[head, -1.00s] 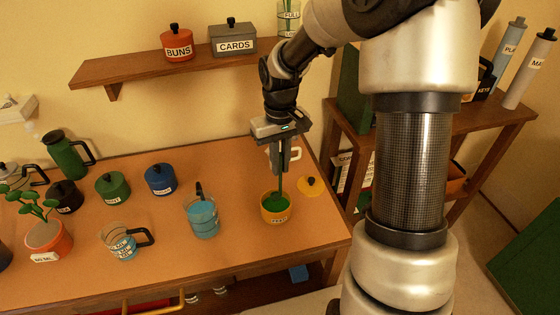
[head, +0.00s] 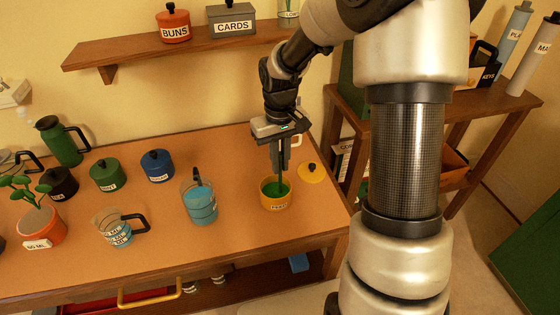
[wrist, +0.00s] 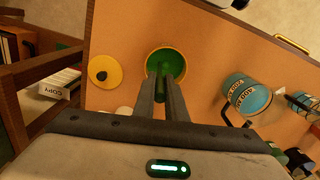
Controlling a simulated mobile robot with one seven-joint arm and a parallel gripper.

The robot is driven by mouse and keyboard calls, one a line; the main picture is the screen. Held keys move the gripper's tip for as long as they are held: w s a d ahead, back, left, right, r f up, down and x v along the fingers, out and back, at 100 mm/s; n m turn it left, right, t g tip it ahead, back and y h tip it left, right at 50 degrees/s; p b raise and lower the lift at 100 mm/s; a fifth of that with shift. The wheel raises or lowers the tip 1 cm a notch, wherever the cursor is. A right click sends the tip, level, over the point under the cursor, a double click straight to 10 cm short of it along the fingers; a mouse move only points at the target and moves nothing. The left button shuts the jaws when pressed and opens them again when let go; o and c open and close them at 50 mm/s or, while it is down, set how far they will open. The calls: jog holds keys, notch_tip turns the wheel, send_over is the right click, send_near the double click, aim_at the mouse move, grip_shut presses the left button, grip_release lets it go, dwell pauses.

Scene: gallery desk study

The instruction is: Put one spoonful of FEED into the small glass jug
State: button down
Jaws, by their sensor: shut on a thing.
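The yellow pot (head: 275,204) stands open near the right end of the desk, with green contents; its label looks like FEED but is small. My gripper (head: 281,168) is right above it, shut on a green spoon (head: 279,177), whose handle points down into the pot. The spoon's lower end is hidden in the pot. In the wrist view, the pot (wrist: 149,58) lies just beyond my fingertips (wrist: 160,75). The smaller glass jug (head: 113,224), with a black handle and bluish lower part, stands left on the desk. A taller glass jug (head: 199,208) with blue contents stands between them.
A yellow lid (head: 312,174) lies right of the pot. Blue (head: 157,166), green (head: 107,175) and black (head: 61,183) lidded pots stand behind the jugs. A plant in an orange pot (head: 40,228) is at left. A wall shelf (head: 130,58) hangs above. The desk's front right is clear.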

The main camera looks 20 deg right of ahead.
jog(key=shift+r, duration=0.15)
jog(key=shift+r+p, duration=3.2)
jog(key=shift+r, duration=0.7)
jog(key=shift+f, duration=0.1)
